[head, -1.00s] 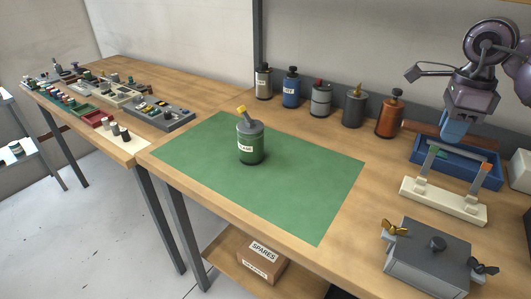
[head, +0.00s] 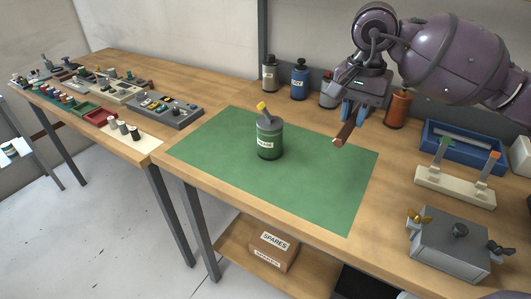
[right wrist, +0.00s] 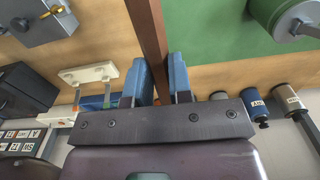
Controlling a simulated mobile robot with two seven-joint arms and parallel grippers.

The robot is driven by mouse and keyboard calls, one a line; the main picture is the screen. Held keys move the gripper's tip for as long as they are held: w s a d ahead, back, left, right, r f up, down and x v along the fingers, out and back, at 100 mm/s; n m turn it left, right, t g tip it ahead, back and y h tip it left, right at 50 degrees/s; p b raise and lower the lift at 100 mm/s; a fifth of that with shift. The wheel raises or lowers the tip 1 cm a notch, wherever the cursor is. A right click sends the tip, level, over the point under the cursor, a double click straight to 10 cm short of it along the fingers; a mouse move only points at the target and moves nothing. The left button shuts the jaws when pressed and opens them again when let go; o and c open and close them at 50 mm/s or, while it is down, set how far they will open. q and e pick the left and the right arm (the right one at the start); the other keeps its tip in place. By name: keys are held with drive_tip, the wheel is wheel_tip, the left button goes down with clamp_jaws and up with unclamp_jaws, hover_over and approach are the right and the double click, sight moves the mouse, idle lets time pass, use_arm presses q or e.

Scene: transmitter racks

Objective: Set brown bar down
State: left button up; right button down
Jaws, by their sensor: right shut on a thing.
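The brown bar (head: 346,131) is held in my right gripper (head: 352,112), above the back right part of the green mat (head: 320,195). In the right wrist view the brown bar (right wrist: 146,30) runs between the two blue fingers of the right gripper (right wrist: 160,75), which are shut on it. The bar looks clear of the mat, though its exact height is hard to tell. My left gripper is not in view.
A green canister (head: 269,140) stands on the mat. Several canisters, including an orange one (head: 397,110), line the back. A blue tray (head: 440,150), a cream stand (head: 455,188) and a grey box (head: 448,243) are at the right. The mat's front right is clear.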

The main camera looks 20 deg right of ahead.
hover_over(334, 191)
wheel_tip(334, 191, down, 16)
drive_tip(key=shift+r+b, duration=0.15)
drive_tip(key=shift+b, duration=0.2)
drive_tip(key=shift+f, duration=2.2)
drive_tip(key=shift+f, duration=0.15)
drive_tip(key=c, duration=1.1)
unclamp_jaws()
drive_tip(key=shift+o, duration=0.3)
